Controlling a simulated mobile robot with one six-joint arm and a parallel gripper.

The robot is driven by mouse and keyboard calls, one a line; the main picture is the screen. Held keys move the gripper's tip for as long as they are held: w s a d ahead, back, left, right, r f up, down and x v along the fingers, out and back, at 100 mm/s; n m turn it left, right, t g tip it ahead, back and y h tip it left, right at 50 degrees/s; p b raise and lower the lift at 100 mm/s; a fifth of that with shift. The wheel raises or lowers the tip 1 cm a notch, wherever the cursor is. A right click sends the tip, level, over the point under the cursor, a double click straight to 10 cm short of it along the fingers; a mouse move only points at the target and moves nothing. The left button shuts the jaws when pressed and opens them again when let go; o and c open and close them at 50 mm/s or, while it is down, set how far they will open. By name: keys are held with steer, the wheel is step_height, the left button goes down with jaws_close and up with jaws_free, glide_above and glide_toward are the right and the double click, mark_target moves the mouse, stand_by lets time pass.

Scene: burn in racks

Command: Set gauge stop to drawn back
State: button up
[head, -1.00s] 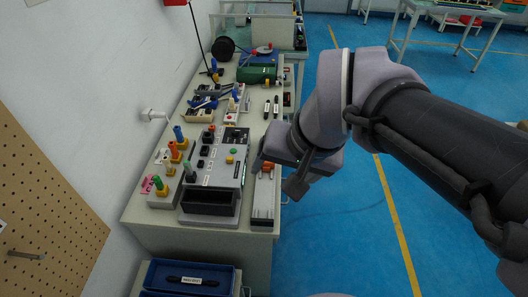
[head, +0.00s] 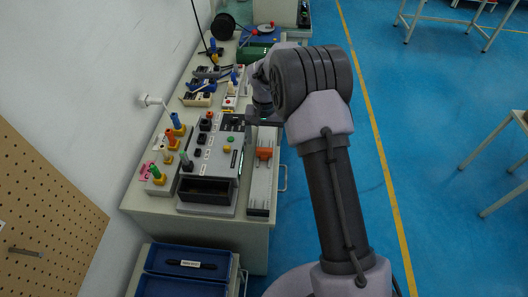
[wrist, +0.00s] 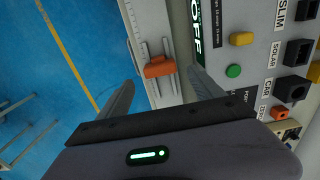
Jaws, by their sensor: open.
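The gauge stop appears to be the orange slider block (head: 264,153) on a long grey gauge rail (head: 261,185) along the bench's right edge. In the wrist view the orange block (wrist: 159,67) sits on the rail beside a ruled scale (wrist: 139,35), ahead of the space between my fingers. My gripper (wrist: 160,92) is open and empty, with one finger on each side of that space. In the head view my gripper (head: 262,118) is over the rail's far part, beyond the orange block, and partly hidden by my arm.
A grey control box (head: 211,160) with buttons and sockets stands directly left of the rail; its green button (wrist: 233,71) shows close to my right finger. Colored plugs stand further left. Blue floor (head: 410,170) is open to the right.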

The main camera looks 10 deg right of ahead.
mark_target(264, 149)
step_height(264, 149, down, 6)
steer(key=shift+f+b, duration=0.1)
steer(key=shift+b, duration=0.5)
jaws_close()
